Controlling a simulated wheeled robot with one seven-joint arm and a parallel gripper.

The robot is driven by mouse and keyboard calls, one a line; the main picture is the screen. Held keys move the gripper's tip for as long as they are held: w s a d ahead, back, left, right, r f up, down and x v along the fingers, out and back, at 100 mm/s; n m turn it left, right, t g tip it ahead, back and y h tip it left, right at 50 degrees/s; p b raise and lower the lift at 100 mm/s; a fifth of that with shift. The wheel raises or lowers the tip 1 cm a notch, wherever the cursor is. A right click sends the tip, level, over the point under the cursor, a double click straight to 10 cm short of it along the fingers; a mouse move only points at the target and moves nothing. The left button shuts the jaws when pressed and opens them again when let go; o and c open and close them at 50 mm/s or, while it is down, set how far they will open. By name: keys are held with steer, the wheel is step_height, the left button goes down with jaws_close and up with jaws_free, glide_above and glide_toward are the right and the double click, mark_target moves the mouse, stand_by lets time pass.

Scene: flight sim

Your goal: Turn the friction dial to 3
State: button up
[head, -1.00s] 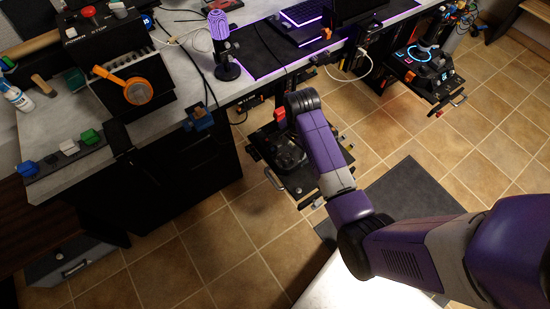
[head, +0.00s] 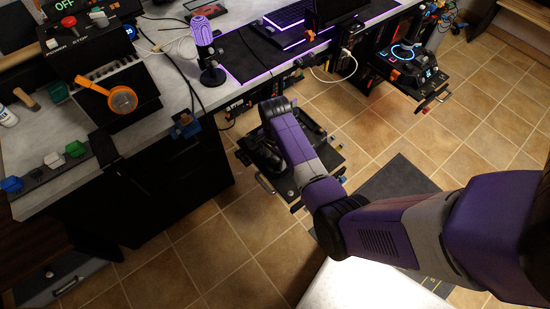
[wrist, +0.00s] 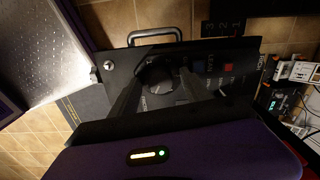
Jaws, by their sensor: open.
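A dark control panel with a metal handle (wrist: 155,34) fills the middle of the wrist view. On it is a round black knob (wrist: 158,73), which looks like the friction dial; its label and pointer are too dark to read. My gripper (wrist: 162,80) is open, its two dark fingers on either side of the knob. I cannot tell whether they touch it. In the head view the panel (head: 262,178) juts out below the desk, and my arm's purple end covers part of it. My gripper's fingers are hidden there.
A red button (wrist: 228,68) and a blue-marked area sit right of the knob on the panel. In the head view, the desk (head: 182,62) above holds a purple microphone (head: 203,38) and an orange-handled lever (head: 95,88). Another panel (head: 415,72) stands at the upper right. Tiled floor lies around.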

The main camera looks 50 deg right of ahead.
jaws_close()
steer(key=shift+n, duration=0.3)
